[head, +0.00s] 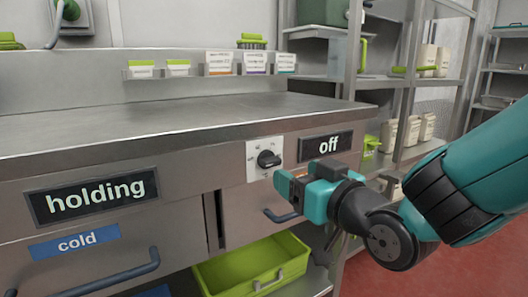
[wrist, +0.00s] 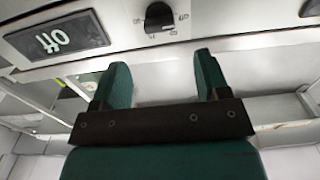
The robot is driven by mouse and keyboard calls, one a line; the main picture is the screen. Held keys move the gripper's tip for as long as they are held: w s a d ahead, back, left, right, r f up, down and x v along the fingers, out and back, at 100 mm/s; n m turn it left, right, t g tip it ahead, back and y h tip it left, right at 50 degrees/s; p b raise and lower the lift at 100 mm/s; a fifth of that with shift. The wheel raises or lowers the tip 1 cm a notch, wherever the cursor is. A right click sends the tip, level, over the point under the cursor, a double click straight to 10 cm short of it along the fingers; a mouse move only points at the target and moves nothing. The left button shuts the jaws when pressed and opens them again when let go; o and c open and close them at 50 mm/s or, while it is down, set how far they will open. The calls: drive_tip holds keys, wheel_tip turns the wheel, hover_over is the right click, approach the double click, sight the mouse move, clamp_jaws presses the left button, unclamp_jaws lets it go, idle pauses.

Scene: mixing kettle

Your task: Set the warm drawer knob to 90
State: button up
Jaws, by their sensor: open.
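The black drawer knob (head: 268,159) sits on a white dial plate (head: 252,162) on the front of the steel counter. Its markings are too small to read in the head view. A dark display (head: 325,145) to its right reads "off". My gripper (head: 292,183) is open and empty, just in front of and below the knob, apart from it. In the wrist view the knob (wrist: 159,17) shows at the top, beyond and between the open green fingers (wrist: 160,82). The display (wrist: 57,40) appears upside down at the upper left there.
A drawer handle (head: 283,215) lies below the knob. A display reading "holding" (head: 92,196) and a blue "cold" label (head: 75,242) are at the left. A green bin (head: 250,268) sits below. Shelving (head: 385,82) stands at the right. The steel worktop (head: 150,117) is mostly clear.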

sight(274, 162)
drive_tip(key=p+x, duration=0.1)
drive_tip(key=x, duration=0.6)
drive_tip(key=shift+w+a, duration=0.1)
drive_tip(key=shift+w, duration=0.05)
drive_tip(key=shift+w+a, duration=0.25)
drive_tip(key=shift+w, duration=0.15)
